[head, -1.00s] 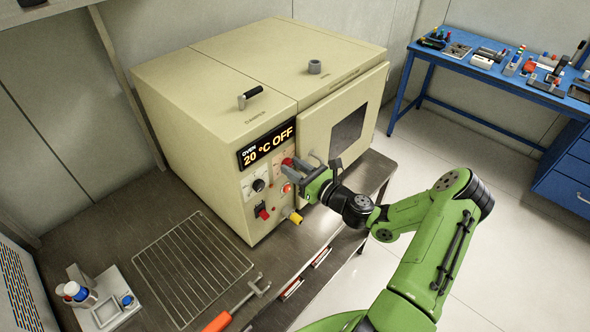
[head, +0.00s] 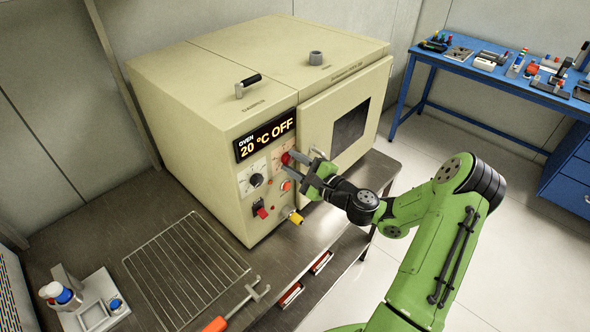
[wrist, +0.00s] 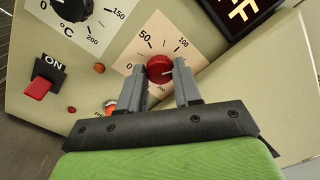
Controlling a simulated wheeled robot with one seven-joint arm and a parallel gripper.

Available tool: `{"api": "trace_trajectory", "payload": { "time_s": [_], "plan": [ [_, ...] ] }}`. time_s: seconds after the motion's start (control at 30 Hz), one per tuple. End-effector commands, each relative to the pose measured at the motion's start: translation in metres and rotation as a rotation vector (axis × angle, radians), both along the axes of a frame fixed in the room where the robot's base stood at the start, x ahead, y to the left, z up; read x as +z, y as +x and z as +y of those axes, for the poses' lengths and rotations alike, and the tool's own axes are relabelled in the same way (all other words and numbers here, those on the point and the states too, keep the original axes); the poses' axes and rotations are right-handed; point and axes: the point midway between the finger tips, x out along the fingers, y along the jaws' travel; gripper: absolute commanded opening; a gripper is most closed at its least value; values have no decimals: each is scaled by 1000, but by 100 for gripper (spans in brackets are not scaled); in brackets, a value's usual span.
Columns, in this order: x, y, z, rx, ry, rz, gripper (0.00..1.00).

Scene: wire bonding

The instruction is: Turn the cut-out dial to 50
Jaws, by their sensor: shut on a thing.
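The cut-out dial is a red round knob (head: 286,158) on the front panel of the cream oven (head: 215,130). The dial's pointer is too unclear to read. The oven display (head: 266,136) reads 20 °C OFF.
A black temperature dial (head: 256,180), a red switch (head: 260,209) and a yellow-tipped fitting (head: 296,218) are close by on the panel. The oven door (head: 345,115) is shut. A wire rack (head: 185,265) and an orange-handled tool (head: 235,310) lie on the bench in front.

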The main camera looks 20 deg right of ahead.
Motion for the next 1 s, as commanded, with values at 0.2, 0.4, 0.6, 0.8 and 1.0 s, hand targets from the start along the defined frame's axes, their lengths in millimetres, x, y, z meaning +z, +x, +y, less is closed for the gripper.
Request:
{"api": "trace_trajectory", "payload": {
  "time_s": [0.2,0.4,0.6,0.8,1.0],
  "plan": [
    [-5,0,1,2,-190,-79,3],
    [-6,0,1,1,-367,-151,3],
    [-6,0,1,1,-544,-223,3],
    [-7,0,1,-1,-721,-296,3],
    [-8,0,0,0,-896,-367,3]
  ]
}}
